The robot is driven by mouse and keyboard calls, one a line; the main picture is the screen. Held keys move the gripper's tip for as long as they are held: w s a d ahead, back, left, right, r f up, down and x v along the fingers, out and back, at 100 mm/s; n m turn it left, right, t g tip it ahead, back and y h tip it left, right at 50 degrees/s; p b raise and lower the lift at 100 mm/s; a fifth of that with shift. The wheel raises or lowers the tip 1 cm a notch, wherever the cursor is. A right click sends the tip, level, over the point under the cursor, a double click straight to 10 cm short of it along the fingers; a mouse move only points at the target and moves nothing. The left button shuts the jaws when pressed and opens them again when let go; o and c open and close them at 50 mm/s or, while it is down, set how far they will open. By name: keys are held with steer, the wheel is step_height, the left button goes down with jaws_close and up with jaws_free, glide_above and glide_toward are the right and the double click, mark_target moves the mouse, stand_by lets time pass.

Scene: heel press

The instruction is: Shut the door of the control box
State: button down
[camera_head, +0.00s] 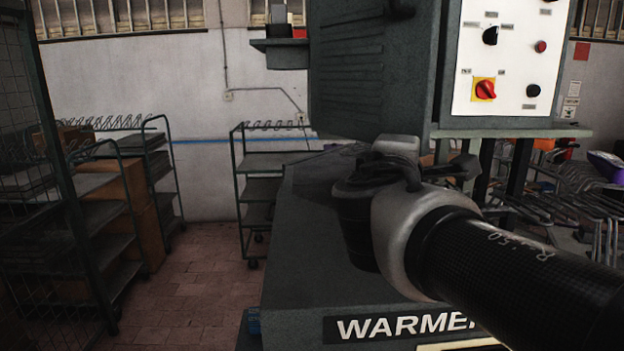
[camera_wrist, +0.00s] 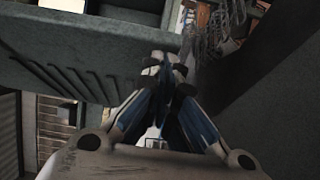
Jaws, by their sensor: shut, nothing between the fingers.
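The control box (camera_head: 568,60) stands at the upper right of the head view, its white panel of knobs and a red switch exposed. Its dark grey-green door (camera_head: 345,75), with slanted slots, stands open to the left of the panel. A slotted grey panel, which looks like the door, fills the upper left of the wrist view (camera_wrist: 85,55). My gripper (camera_wrist: 165,65) is shut and empty, its fingertips close to this panel's edge; I cannot tell whether they touch. In the head view my gripper is below the door, its fingers mostly hidden by my wrist.
The machine base marked WARMER (camera_head: 310,270) lies below my arm. A wire rack of hooks (camera_head: 575,190) stands at the right. Shelf trolleys (camera_head: 265,190) stand behind and at the left. The tiled floor (camera_head: 195,290) between them is open.

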steer(key=shift+w+d+n+t+y+p, duration=0.25)
steer(key=shift+w+d+n+y+p, duration=0.7)
steer(key=shift+w+d, duration=2.65)
steer(key=shift+w+d+n+t+y+p, duration=0.2)
steer(key=shift+w+d+n+y+p, duration=0.4)
steer(key=shift+w+d+y+p, duration=2.7)
steer(key=shift+w+d+n+t+h+b, duration=0.25)
steer(key=shift+w+d+n+h+b, duration=1.3)
steer(key=shift+w, duration=4)
steer(key=shift+d+m+y+p, duration=0.4)
steer(key=shift+d+m+y, duration=0.05)
steer(key=shift+m+y, duration=0.35)
